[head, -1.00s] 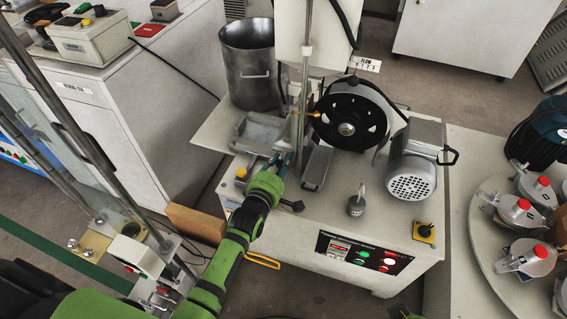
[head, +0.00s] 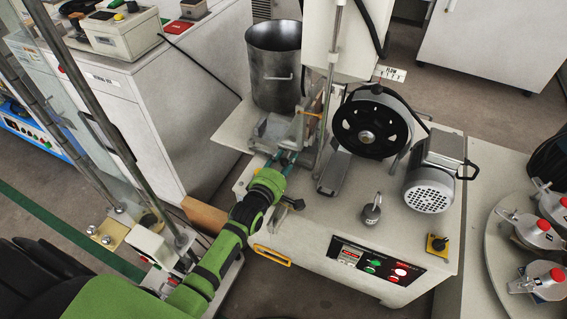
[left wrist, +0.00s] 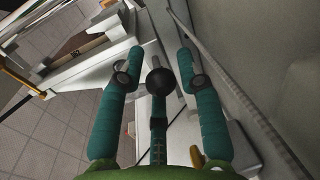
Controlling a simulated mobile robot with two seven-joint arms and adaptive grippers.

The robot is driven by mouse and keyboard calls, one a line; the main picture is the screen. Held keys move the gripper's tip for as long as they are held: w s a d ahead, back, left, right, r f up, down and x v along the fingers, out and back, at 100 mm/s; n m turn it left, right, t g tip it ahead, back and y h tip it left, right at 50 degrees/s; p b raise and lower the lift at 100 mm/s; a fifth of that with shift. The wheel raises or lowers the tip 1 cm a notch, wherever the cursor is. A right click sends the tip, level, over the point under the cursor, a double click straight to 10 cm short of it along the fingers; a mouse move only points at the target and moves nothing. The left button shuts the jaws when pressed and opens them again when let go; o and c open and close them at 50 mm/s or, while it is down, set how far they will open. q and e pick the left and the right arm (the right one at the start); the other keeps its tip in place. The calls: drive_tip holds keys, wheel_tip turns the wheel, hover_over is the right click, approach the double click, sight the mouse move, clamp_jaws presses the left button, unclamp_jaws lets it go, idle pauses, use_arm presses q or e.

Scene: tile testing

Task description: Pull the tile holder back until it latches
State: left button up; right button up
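The tile holder appears to be the grey metal carriage (head: 280,132) on the left part of the white machine's top; the arm partly blocks its near side. My left gripper (head: 283,160) is just in front of it, reaching in from the left. In the left wrist view the two teal fingers (left wrist: 160,68) stand wide apart. I cannot tell from the frames whether the knob belongs to the holder. My right gripper is not in view.
A black wheel (head: 368,134), a motor (head: 430,185) and a small grey weight (head: 371,211) are on the machine right of the arm. A metal bucket (head: 274,70) stands behind. A vertical post (head: 330,90) rises close to the holder. Another black knob (head: 297,204) is beside my wrist.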

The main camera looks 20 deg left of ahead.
use_arm(q)
drive_tip(key=s+r, duration=0.2)
drive_tip(key=s, duration=0.9)
drive_tip(key=shift+s+a, duration=0.3)
drive_tip(key=shift+s, duration=0.1)
